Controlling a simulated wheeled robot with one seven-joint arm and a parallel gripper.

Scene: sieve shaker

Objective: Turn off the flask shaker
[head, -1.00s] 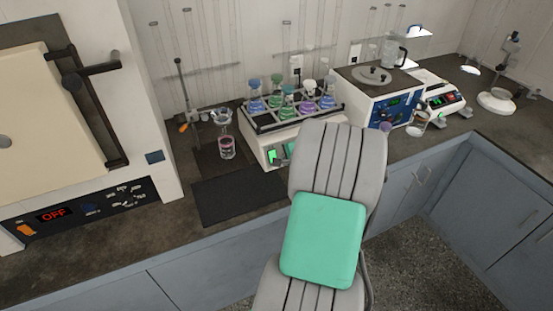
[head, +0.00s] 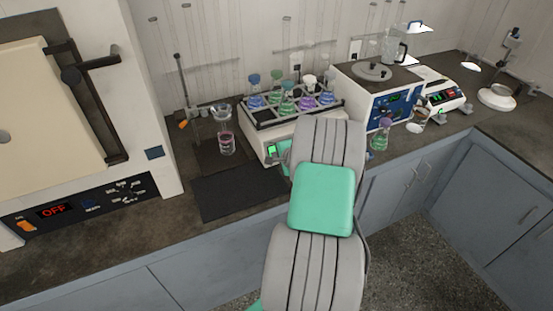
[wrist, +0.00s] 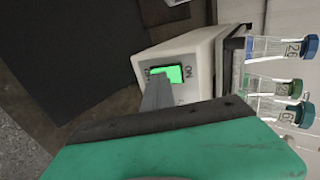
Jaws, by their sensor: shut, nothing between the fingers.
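The flask shaker (head: 256,141) is a cream box on the counter with a rack of several stoppered flasks on top. Its front has a green-lit rocker switch (head: 271,149). In the wrist view the switch (wrist: 168,73) glows green, with an "ON" mark beside it. My gripper (wrist: 157,92) is shut and empty, its fingertips at the lower edge of the switch in that view. I cannot tell if they touch it. My arm hides the right part of the shaker front in the head view.
A beaker of pink liquid (head: 226,144) stands left of the shaker, and a dark mat (head: 238,190) lies in front. A loose flask (head: 380,136) stands right of my arm, near a blue-fronted water bath (head: 398,108). An oven showing OFF (head: 75,110) is at left.

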